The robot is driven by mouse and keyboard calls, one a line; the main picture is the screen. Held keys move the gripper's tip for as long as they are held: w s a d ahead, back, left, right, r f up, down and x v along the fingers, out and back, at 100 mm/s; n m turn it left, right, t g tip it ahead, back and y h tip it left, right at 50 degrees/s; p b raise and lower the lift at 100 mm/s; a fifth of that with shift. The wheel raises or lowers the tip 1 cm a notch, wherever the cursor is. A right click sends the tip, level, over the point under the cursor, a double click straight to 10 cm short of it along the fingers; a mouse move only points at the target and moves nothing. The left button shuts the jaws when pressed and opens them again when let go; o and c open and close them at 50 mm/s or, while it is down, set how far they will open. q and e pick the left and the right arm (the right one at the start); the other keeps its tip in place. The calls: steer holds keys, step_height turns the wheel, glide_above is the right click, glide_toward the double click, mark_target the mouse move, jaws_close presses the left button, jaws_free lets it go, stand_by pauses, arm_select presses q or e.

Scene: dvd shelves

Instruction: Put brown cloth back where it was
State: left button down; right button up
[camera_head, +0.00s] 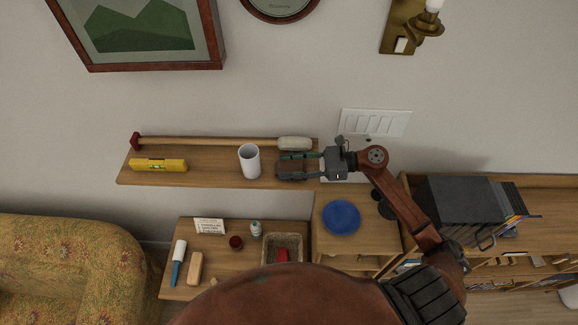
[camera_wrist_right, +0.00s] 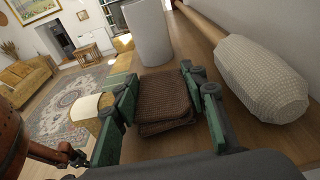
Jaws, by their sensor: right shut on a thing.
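The brown cloth (camera_wrist_right: 163,98) is a folded, woven-looking square stack between the fingers of my right gripper (camera_wrist_right: 160,92) in the right wrist view. In the head view my right gripper (camera_head: 284,166) is at the right end of the wooden wall shelf (camera_head: 205,177), shut on the cloth. The fingers largely hide the cloth there. It is level with the shelf top; I cannot tell whether it rests on the board or is just above it. My left gripper is not in view.
On the wall shelf, a white cup (camera_head: 249,161) stands just left of the gripper. A mallet (camera_head: 220,142) lies along the back, its pale head close behind the gripper. A yellow level (camera_head: 158,165) lies at the left. A blue plate (camera_head: 341,217) is on the lower cabinet.

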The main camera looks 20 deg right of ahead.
mark_target(289, 165)
steer(key=o, duration=0.8)
step_height(289, 165, up, 10)
